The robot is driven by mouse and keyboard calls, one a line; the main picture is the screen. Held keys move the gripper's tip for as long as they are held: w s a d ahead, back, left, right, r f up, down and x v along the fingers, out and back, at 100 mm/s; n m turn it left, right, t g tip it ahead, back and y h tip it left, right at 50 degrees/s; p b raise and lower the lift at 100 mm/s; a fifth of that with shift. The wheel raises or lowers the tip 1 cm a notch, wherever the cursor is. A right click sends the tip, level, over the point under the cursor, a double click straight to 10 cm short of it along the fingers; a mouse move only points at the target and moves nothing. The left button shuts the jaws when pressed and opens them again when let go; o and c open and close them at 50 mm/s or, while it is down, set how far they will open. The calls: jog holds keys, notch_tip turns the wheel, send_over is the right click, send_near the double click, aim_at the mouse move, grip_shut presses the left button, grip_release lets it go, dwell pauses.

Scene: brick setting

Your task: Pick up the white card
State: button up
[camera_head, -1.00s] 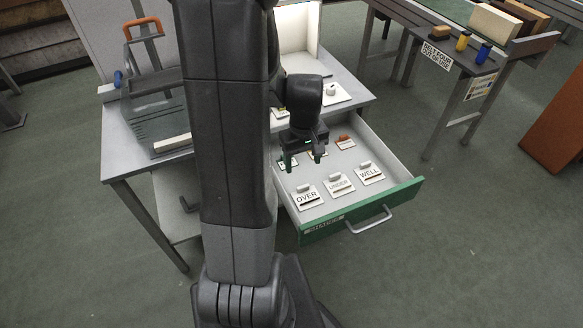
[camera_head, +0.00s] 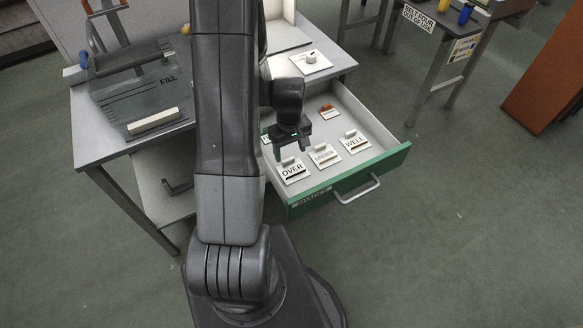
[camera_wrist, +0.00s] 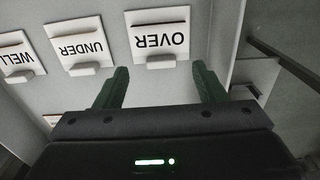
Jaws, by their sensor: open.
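Several white cards with raised tabs lie in an open drawer. In the head view the front row reads OVER (camera_head: 292,175), UNDER (camera_head: 324,156) and WELL (camera_head: 355,143). My gripper (camera_head: 291,153) is open and empty, pointing down just behind and above the OVER card. In the wrist view, OVER (camera_wrist: 160,39), UNDER (camera_wrist: 78,45) and WELL (camera_wrist: 17,58) appear upside down. The fingers of my gripper (camera_wrist: 160,70) stand apart to either side of OVER's pale tab. I cannot tell their height above it.
The grey drawer with a green front (camera_head: 340,183) has a bar handle (camera_head: 357,191). A white card with an orange tab (camera_head: 329,112) lies farther back, and others are partly hidden. The grey table (camera_head: 95,150) holds a FILL panel (camera_head: 150,90). Open floor lies at right.

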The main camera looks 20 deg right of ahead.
aim_at(289, 160)
jog(key=shift+w+a+f, duration=0.1)
jog(key=shift+w+f, duration=0.1)
jog(key=shift+f, duration=1.05)
jog(key=shift+w+f, duration=0.2)
jog(key=shift+f, duration=1.05)
jog(key=c, duration=1)
